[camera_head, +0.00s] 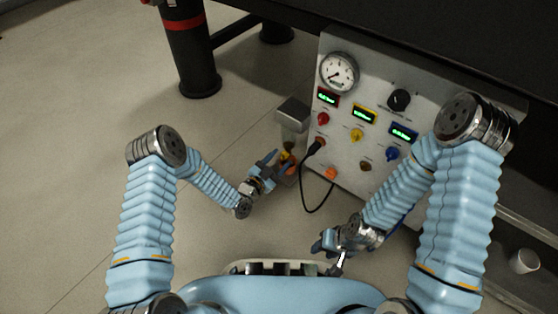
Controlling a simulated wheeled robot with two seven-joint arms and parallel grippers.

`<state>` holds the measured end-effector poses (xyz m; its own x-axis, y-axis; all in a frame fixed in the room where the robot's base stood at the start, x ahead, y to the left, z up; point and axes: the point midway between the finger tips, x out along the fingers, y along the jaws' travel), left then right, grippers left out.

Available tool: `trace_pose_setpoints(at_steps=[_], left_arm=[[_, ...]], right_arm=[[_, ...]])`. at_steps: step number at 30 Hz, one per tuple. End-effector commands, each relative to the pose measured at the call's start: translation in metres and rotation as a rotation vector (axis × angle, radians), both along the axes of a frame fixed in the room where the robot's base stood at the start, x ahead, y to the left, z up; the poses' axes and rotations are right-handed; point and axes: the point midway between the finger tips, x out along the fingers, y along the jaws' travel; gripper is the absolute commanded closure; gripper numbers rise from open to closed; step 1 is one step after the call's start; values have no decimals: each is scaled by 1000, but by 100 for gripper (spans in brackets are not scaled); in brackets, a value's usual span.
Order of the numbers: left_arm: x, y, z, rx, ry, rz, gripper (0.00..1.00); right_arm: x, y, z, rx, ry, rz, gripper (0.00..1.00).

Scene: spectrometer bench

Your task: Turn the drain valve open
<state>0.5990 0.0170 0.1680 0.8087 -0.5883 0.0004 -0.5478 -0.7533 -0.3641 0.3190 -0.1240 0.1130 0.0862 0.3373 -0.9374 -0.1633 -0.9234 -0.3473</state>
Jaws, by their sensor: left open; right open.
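An orange-yellow fitting with a dark part (288,157), which looks like the drain valve, sits low at the left side of the grey panel (345,120), below a metal box (292,115). My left gripper (281,164) is open with its fingers at this fitting, one on its upper left and one below it. The fingers partly hide the fitting, and I cannot tell whether they touch it. My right gripper (327,254) is open and empty, low in front of the panel and away from the fitting.
The panel carries a round gauge (339,72), green displays, and red, yellow, blue and orange knobs. A black cable (304,200) loops down from a plug beside my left gripper. A black leg (187,45) stands at the left. A white cup (524,261) is at the lower right.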

Motion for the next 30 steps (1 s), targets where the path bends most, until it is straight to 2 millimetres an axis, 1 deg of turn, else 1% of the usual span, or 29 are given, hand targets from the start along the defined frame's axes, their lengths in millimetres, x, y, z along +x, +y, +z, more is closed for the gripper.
trace_pose_setpoints(at_steps=[2,5,12,16,21,30], left_arm=[[-7,6,1,1,3,1,46],[-23,18,1,0,6,2,46],[-72,53,1,1,5,3,46],[-92,67,0,1,5,2,46],[-107,77,0,0,3,1,46],[-109,79,0,0,2,1,46]], right_arm=[[0,0,3,0,1,0,57],[0,0,8,0,1,0,57],[-1,0,17,1,3,2,57],[-1,0,20,1,4,3,57],[-1,0,22,2,5,3,57],[-1,0,21,2,5,3,57]])
